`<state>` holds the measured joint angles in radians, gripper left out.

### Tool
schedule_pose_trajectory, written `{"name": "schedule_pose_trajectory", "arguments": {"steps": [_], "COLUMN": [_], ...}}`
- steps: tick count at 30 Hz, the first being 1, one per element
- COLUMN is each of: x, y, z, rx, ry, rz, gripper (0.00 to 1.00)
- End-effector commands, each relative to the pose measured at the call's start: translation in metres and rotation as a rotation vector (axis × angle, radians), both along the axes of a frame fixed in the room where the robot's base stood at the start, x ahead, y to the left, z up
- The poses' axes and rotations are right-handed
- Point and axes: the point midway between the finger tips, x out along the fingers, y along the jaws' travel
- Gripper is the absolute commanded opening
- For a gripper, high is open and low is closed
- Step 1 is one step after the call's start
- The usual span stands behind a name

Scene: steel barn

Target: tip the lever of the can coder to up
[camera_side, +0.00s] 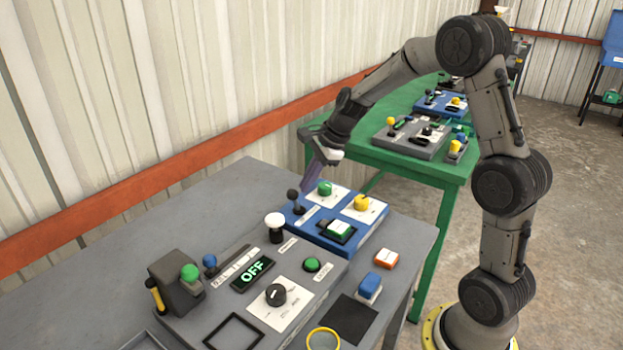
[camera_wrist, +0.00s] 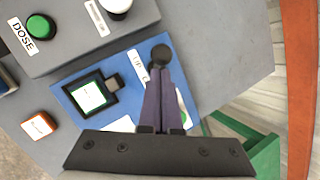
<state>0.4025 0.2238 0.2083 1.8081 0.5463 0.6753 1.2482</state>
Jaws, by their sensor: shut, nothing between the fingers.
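A blue panel (camera_side: 322,243) on the grey table carries a lever with a black ball knob (camera_side: 294,196). No legible writing names it as the can coder. The lever stands at its back left corner, beside a white label partly readable as "UP" in the wrist view (camera_wrist: 138,62). My gripper (camera_side: 306,188) is shut and empty, its purple fingers pointing down just beside the knob. In the wrist view the fingertips (camera_wrist: 159,74) lie right at the black knob (camera_wrist: 161,54); I cannot tell whether they touch. The fingers hide part of the panel.
A grey console (camera_side: 216,311) with an OFF display (camera_side: 253,273) and a blue-knobbed lever (camera_side: 210,261) stands nearer. The table's back left is clear.

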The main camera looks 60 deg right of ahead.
Motion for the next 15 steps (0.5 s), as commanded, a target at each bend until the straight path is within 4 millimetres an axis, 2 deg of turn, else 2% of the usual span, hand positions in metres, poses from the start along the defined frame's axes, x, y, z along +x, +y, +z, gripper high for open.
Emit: {"name": "schedule_pose_trajectory", "arguments": {"steps": [15], "x": [0.0003], "y": [0.0076], "z": [0.0002], "rx": [0.002], "ry": [-0.001], "rz": [0.000], "gripper": [0.00]}}
